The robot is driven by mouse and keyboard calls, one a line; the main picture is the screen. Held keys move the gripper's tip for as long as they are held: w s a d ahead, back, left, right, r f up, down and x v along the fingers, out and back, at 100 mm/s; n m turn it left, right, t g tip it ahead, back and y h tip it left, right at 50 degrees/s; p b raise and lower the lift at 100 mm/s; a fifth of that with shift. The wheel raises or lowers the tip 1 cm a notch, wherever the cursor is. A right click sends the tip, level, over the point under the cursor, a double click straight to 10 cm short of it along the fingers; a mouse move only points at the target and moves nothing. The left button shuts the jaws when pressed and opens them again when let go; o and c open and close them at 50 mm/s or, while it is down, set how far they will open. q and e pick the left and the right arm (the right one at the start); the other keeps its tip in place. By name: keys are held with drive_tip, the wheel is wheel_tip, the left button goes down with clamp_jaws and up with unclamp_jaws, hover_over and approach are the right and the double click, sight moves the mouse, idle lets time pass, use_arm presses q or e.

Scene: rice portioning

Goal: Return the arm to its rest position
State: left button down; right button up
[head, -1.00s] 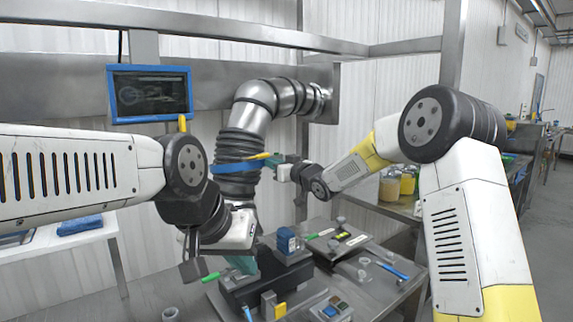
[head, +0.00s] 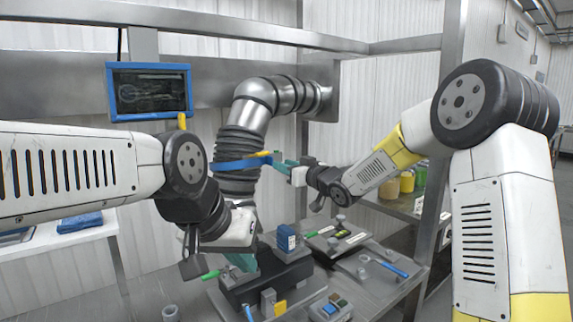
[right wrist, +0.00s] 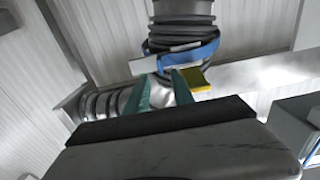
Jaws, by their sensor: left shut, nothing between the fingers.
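My left gripper (head: 241,262) has teal fingers and is low in the head view, over the workbench beside a dark fixture block. It is shut with nothing visible in it. My right gripper (head: 281,166) is beside the ribbed hose, just right of the blue strap with a yellow tab. In the right wrist view its teal fingers (right wrist: 166,88) stand apart with a gap between them, so it is open and empty. The blue strap (head: 232,164) wraps the hose and also shows in the right wrist view (right wrist: 186,57).
The metal and ribbed duct (head: 256,108) hangs between my arms. A blue-framed screen (head: 150,92) is at upper left. A workbench (head: 375,272) with small tools and blocks lies below. Jars (head: 407,182) stand on a shelf at right, by a metal post.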

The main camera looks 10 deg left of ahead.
drive_tip(key=shift+s+d, duration=0.45)
drive_tip(key=shift+s, duration=0.05)
drive_tip(key=s+d+m+h, duration=0.3)
drive_tip(key=s+d+h, duration=0.25)
drive_tip(key=d, duration=0.45)
drive_tip(key=s+d+m+h, duration=0.2)
drive_tip(key=s+d+h, duration=0.2)
drive_tip(key=s+d, duration=0.45)
drive_tip(key=s+d+f+m+g, duration=0.1)
drive_tip(key=s+d+f+g, duration=0.2)
drive_tip(key=s, duration=0.8)
drive_tip(key=s+d+f+m+g+h, duration=0.1)
drive_tip(key=s+d+f+m+g, duration=0.1)
drive_tip(key=s, duration=1)
wheel_tip(320, 180, down, 2)
drive_tip(key=d+g, duration=0.1)
drive_tip(key=d, duration=0.1)
drive_tip(key=shift+d+g, duration=0.3)
